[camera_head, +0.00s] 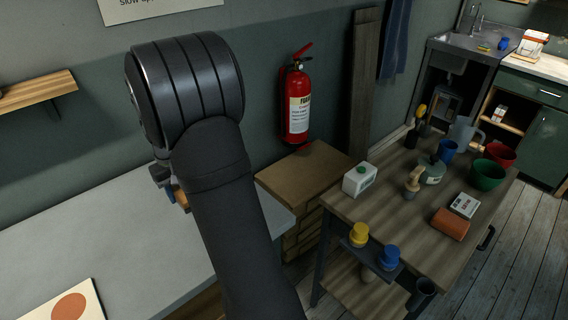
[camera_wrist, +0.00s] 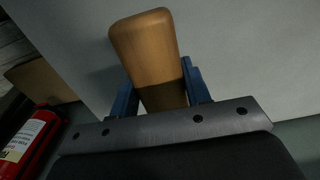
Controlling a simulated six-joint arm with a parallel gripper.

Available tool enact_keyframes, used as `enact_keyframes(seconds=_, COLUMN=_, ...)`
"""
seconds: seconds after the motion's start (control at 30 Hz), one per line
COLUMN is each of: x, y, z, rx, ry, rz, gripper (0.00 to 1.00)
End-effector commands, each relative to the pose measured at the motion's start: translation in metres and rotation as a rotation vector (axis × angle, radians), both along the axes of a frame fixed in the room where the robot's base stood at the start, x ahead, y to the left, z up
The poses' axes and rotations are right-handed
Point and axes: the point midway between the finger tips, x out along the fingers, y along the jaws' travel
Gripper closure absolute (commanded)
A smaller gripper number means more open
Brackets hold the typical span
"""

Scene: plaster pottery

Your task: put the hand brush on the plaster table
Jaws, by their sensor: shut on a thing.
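The hand brush (camera_wrist: 147,50) shows in the wrist view as a smooth brown wooden piece with rounded edges; its bristles are not visible. My gripper (camera_wrist: 160,90) has its blue fingers shut on it, one on each side. In the head view my gripper (camera_head: 164,180) is mostly hidden behind my arm, over the back right part of the pale grey table, and a bit of brown (camera_head: 181,197) shows beside the fingers. The plaster table (camera_head: 110,235) is this broad pale grey top at left. I cannot tell the brush's height above it.
A card with an orange disc (camera_head: 78,304) lies at the table's front. A wooden bench (camera_head: 400,215) holds several pots and tools. The grey table's middle is clear.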

Motion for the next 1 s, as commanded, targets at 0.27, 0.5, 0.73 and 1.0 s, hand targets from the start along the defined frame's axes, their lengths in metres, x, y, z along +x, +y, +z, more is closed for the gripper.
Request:
enact_keyframes(seconds=0.27, x=0.018, y=-0.03, z=0.001, rx=0.0, ry=0.0, rz=-0.119, gripper=0.81)
enact_keyframes(seconds=0.5, x=0.057, y=-0.116, z=0.004, rx=0.0, ry=0.0, rz=-0.456, gripper=0.81)
enact_keyframes(seconds=0.73, x=0.079, y=-0.209, z=0.007, rx=0.0, ry=0.0, rz=-0.804, gripper=0.81)
enact_keyframes(seconds=1.0, x=0.083, y=-0.318, z=0.01, rx=0.0, ry=0.0, rz=-1.21, gripper=0.81)
